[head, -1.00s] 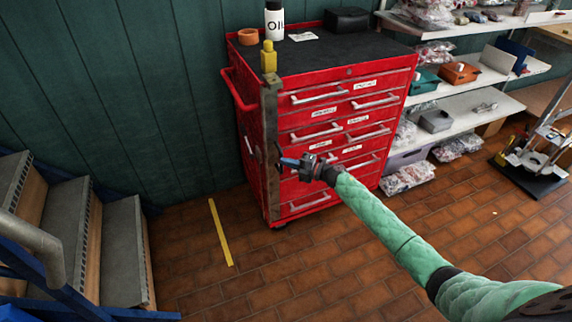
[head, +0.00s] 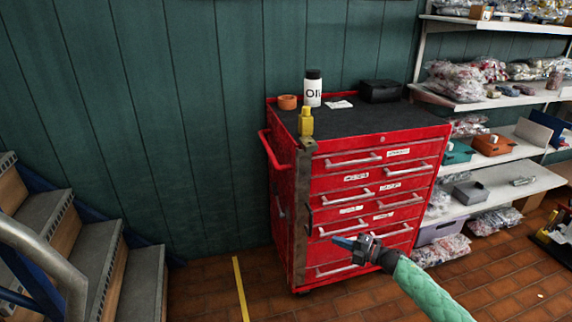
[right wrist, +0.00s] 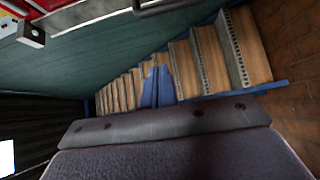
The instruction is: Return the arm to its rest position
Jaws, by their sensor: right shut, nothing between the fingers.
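My right arm, in a green quilted sleeve (head: 430,291), comes in from the lower right of the head view. Its dark right gripper (head: 342,242) points left in front of the lower drawers of the red tool cabinet (head: 345,228). Its blue fingers are together with nothing between them; they also show in the right wrist view (right wrist: 157,86), against the stairs behind. I cannot tell the gap between the fingers and the drawer fronts. My left gripper is not in view.
A brown upright bar (head: 301,215) stands at the cabinet's front left corner. A yellow bottle (head: 305,122), an oil bottle (head: 313,90) and a black case (head: 380,91) stand on top. Stairs (head: 90,262) are at left, loaded shelves (head: 505,185) at right. Floor between stairs and cabinet is clear.

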